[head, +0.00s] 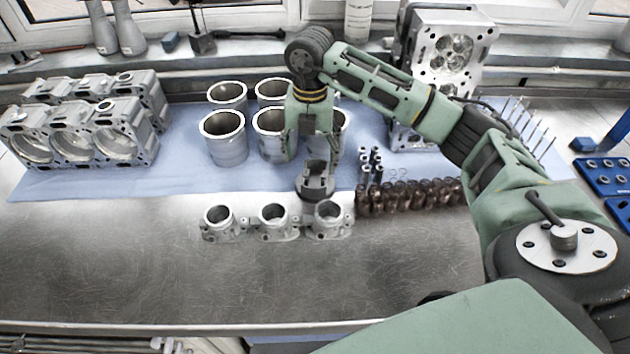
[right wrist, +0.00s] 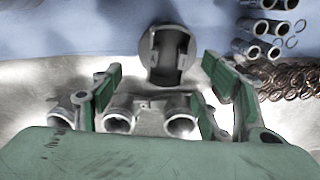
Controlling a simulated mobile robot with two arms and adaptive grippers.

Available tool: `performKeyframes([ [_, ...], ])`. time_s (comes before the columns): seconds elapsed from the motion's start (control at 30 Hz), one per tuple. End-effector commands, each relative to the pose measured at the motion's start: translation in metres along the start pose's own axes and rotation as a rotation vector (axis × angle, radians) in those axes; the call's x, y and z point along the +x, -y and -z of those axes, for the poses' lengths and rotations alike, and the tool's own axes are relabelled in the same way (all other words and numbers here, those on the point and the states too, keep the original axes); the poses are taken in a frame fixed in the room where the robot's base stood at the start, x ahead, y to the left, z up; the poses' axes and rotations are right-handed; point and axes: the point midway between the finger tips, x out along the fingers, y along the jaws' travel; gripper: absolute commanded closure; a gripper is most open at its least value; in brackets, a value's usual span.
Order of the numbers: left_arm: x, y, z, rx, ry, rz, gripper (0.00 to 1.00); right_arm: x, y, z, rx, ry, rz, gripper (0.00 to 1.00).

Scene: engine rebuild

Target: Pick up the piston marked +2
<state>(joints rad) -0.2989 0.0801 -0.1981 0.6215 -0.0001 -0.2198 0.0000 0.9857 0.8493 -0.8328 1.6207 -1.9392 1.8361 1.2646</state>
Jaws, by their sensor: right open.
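A single grey metal piston (head: 315,187) stands on the bench at the front edge of the blue cloth, below my right gripper (head: 317,152). In the right wrist view the piston (right wrist: 168,75) shows its hollow, notched side, a little beyond the fingertips of the right gripper (right wrist: 160,68). The fingers are spread apart with nothing held between them. I cannot read any +2 mark on the piston. My left gripper is not in view.
A row of three joined metal bores (head: 273,222) lies just in front of the piston. Several cylinder liners (head: 224,145) stand behind it. Coil springs (head: 410,196) and small metal tubes (head: 370,165) lie close to the right. The front left of the bench (head: 120,260) is clear.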

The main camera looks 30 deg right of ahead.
Motion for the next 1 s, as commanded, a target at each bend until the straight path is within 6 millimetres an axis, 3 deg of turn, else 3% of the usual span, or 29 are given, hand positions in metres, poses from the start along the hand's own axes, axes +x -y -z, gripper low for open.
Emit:
performKeyframes([
  [0.6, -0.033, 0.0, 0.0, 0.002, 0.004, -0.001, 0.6, 0.071, 0.012, -0.005, 0.005, 0.001, 0.013, 0.31],
  [0.87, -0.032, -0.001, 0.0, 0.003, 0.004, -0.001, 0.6, 0.076, 0.012, -0.006, 0.004, 0.002, 0.012, 0.31],
  [1.0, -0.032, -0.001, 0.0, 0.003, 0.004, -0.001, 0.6, 0.075, 0.012, -0.006, 0.004, 0.002, 0.011, 0.43],
])
